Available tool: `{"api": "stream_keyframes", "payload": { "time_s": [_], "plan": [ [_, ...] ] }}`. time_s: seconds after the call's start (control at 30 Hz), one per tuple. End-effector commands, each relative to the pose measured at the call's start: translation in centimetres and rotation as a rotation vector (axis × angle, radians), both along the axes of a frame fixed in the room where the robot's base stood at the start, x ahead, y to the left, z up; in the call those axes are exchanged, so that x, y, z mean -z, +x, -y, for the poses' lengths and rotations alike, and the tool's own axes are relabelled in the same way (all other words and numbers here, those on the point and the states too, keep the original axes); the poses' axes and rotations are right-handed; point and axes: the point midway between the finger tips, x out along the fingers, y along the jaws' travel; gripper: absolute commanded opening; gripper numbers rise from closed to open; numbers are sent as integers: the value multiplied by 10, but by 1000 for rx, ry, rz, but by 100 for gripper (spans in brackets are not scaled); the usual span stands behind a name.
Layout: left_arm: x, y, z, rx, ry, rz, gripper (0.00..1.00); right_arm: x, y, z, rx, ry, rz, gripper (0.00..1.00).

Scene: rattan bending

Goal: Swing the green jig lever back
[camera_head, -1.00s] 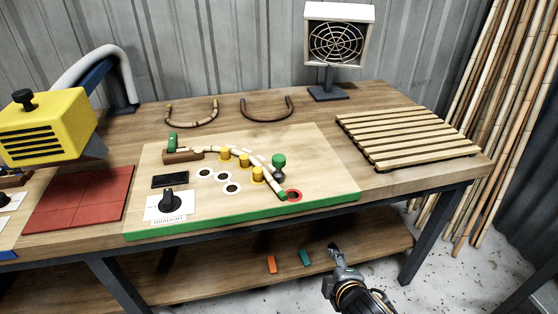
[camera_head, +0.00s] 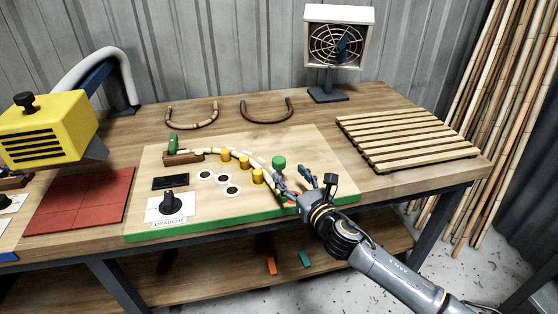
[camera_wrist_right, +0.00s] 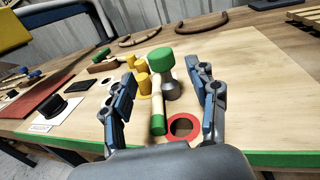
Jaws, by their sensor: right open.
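The bending jig is a pale board (camera_head: 325,165) with a green front edge, on the bench. A green knob (camera_head: 279,162) stands on it at the right; the right wrist view shows the knob (camera_wrist_right: 174,55) on a grey post (camera_wrist_right: 171,85). Beside it, a pale rod with a green end (camera_wrist_right: 158,124) reaches the red ring (camera_wrist_right: 184,127). A green piece (camera_head: 172,144) sits on the wooden block (camera_head: 184,158) at the board's left. My right gripper (camera_head: 293,182) is open by the knob, which shows between its fingers (camera_wrist_right: 165,77) in the wrist view. My left gripper is out of view.
Yellow pegs (camera_head: 244,162) stand along the curved rod. A knob dial (camera_head: 168,203) is at front left. A slatted rack (camera_head: 405,138) lies right, a fan (camera_head: 339,40) stands behind, and a yellow machine (camera_head: 45,130) stands left.

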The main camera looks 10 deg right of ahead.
Motion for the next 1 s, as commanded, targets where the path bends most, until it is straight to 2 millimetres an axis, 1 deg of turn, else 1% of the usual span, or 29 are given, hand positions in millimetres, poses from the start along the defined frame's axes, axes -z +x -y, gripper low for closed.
{"api": "stream_keyframes", "payload": {
  "time_s": [0.03,0.1,0.2,0.3,0.4,0.5,0.77,0.8,0.87,0.9,0.97,1.0],
  "plan": [
    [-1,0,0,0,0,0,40,-1,12,-2,3,3,0,59],
    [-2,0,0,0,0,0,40,-1,26,-6,2,5,0,59],
    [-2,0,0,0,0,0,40,-1,44,-10,2,4,0,59],
    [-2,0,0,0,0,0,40,0,57,-13,3,4,-1,59],
    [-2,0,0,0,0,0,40,0,66,-15,2,3,-1,59],
    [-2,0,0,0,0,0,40,1,71,-16,2,4,-2,59],
    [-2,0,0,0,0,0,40,1,72,-16,1,4,-2,59],
    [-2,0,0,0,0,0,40,1,72,-16,1,4,-2,57],
    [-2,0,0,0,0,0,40,1,72,-16,1,4,-2,45],
    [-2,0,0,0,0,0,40,1,72,-16,1,4,-2,37],
    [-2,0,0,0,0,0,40,1,72,-16,1,4,-2,24],
    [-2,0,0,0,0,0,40,1,72,-16,1,4,-2,16]
  ]
}}
